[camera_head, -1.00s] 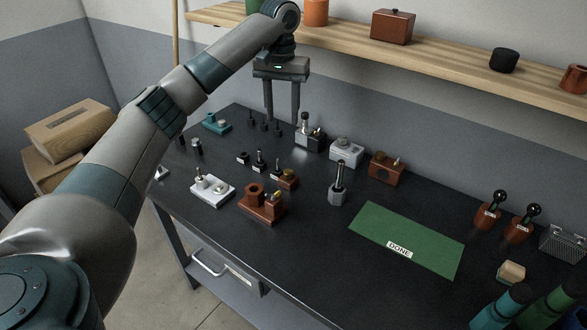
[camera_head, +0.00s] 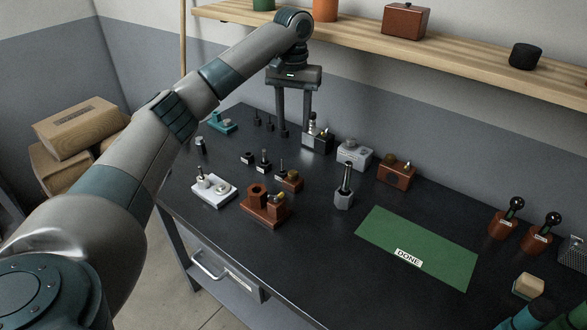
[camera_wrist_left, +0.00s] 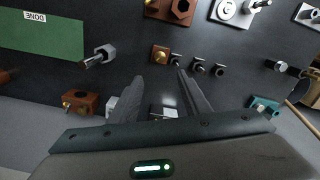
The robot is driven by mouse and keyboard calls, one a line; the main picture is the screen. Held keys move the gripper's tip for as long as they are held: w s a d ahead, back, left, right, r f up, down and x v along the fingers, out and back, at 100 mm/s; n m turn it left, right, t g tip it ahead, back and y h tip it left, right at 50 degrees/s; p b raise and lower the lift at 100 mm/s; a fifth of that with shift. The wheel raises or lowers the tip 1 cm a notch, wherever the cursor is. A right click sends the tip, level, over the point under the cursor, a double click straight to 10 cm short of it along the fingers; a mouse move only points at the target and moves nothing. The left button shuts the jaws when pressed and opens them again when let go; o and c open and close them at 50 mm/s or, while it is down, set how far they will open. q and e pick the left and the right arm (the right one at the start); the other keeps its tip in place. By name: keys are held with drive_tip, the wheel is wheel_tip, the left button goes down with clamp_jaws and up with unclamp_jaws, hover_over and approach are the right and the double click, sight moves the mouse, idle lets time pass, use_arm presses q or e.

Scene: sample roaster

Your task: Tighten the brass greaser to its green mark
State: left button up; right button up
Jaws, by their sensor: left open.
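I cannot tell for sure which fitting is the greaser. A small brown block with a brass top (camera_head: 290,179) stands mid-bench; it shows in the left wrist view (camera_wrist_left: 160,55). A larger brown block with a round socket and a brass-coloured part (camera_head: 266,208) is nearer the front edge. Another brown block with a small brass knob (camera_head: 397,173) stands near the wall. No green mark can be made out on any of them. My left gripper (camera_head: 294,132) is open and empty, pointing down above the back of the bench, apart from these blocks. My right gripper is not in view.
Several small dark posts (camera_head: 264,160), a white plate fixture (camera_head: 213,191), a grey hex post (camera_head: 344,190) and a light grey block (camera_head: 355,154) crowd the bench. A green DONE mat (camera_head: 430,240) is empty. A wooden shelf (camera_head: 450,45) overhangs the back.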

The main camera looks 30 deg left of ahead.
use_arm(q)
drive_tip(key=p, duration=0.2)
hover_over(293, 173)
wheel_tip(293, 173, down, 9)
drive_tip(key=shift+r, duration=0.15)
wheel_tip(293, 173, down, 7)
drive_tip(key=shift+r+p, duration=0.15)
drive_tip(key=shift+p, duration=0.5)
drive_tip(key=shift+f, duration=0.75)
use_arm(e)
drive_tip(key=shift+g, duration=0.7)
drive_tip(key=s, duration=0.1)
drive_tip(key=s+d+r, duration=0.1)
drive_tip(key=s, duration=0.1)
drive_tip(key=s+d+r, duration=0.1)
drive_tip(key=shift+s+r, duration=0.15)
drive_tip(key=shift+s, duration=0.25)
use_arm(q)
drive_tip(key=c, duration=1)
